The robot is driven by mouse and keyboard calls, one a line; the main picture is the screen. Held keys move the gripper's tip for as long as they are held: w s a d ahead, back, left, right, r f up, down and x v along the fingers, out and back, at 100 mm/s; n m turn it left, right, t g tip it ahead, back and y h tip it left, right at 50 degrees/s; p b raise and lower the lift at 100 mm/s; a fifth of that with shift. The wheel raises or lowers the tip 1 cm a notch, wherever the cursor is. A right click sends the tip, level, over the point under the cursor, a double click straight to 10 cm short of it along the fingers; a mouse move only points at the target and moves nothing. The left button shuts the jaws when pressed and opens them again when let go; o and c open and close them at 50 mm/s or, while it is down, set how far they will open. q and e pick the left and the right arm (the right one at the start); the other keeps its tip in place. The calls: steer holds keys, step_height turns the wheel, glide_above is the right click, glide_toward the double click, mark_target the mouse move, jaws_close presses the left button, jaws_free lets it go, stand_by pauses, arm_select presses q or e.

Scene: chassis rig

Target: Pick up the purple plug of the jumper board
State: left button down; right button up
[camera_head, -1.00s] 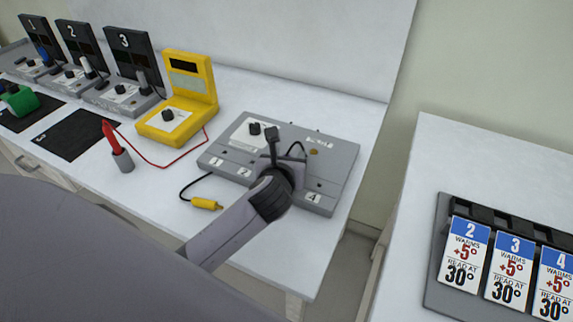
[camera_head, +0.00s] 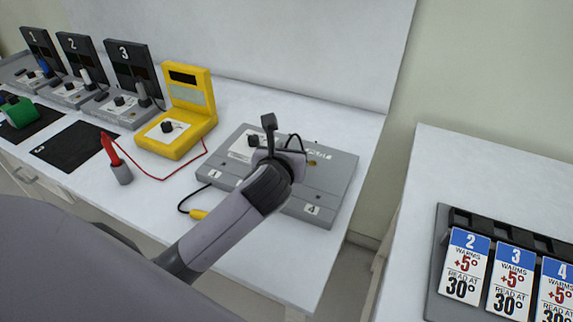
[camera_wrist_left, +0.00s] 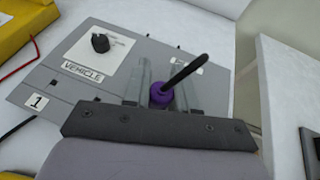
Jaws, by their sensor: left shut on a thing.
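The grey jumper board (camera_head: 330,190) lies on the white table, with a black knob and numbered labels. It also fills much of the left wrist view (camera_wrist_left: 60,75). The purple plug (camera_wrist_left: 161,94) with its black cable sits between the two fingers of my left gripper (camera_wrist_left: 163,92), which is shut on it. In the head view my left gripper (camera_head: 283,158) is over the board and hides the plug; a black cable loops behind it. My right gripper is not in view.
A yellow meter (camera_head: 180,125) stands left of the board, its red lead running to a red probe in a grey holder (camera_head: 122,174). Numbered stations stand further left. A card rack (camera_head: 440,265) is on the right table, across a gap.

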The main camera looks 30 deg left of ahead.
arm_select(q)
step_height(320, 180, up, 15)
steer(key=shift+f, duration=0.15)
steer(key=shift+f, duration=0.1)
stand_by(0.4)
